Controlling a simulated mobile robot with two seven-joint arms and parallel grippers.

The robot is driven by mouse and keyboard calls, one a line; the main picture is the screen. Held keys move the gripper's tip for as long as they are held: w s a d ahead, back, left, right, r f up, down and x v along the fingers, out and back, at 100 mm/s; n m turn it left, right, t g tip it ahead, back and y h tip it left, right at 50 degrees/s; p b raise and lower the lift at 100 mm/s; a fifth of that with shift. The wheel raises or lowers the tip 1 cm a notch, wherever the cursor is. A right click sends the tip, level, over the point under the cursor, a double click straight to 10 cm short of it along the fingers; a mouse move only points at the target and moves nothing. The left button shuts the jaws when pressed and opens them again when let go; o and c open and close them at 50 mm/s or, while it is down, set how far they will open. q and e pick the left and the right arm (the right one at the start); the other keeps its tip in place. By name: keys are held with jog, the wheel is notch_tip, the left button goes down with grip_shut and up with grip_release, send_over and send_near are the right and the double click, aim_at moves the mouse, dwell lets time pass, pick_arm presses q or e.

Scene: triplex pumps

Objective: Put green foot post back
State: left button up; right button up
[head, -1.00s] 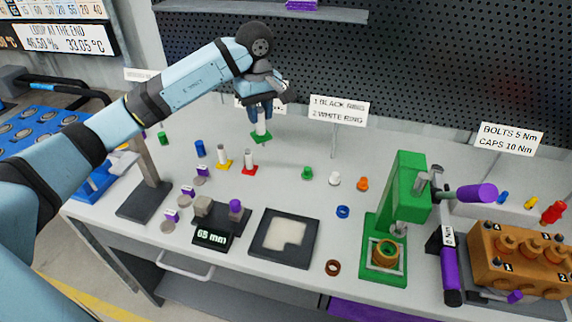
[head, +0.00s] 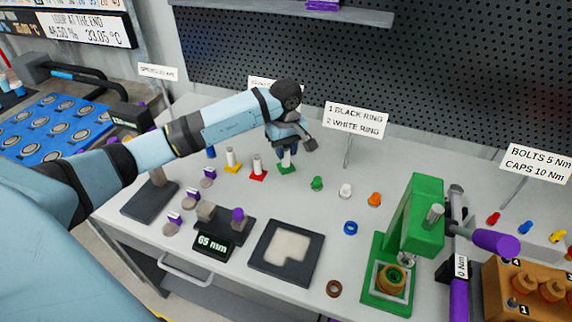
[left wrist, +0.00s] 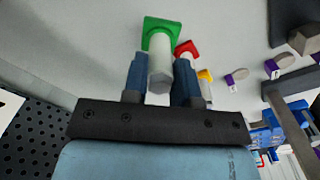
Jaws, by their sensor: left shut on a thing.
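The green foot post is a pale post on a square green foot (head: 286,169). My left gripper (head: 287,150) is shut on its post. In the left wrist view the post (left wrist: 160,65) sits between the two blue fingers and the green foot (left wrist: 162,26) points away from the gripper. The post looks upright, at the right end of a row with the red foot post (head: 257,168) and yellow foot post (head: 231,160). I cannot tell whether its foot touches the table. My right gripper is not in view.
Green, white and orange small parts (head: 346,190) stand to the right. A dark tray (head: 256,268), a 65 mm gauge (head: 211,245) and a green press (head: 420,220) stand nearer the front. A sign on a thin stand (head: 356,120) rises behind. The table between is clear.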

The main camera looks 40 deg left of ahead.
aim_at(286, 165)
pick_arm(q)
notch_tip(286, 165, down, 6)
jog(key=shift+f, duration=0.2)
jog(key=o, duration=0.8)
jog(key=shift+r, duration=0.1)
notch_tip(286, 165, up, 12)
jog(key=shift+f+b, duration=0.1)
jog(key=shift+b, duration=0.4)
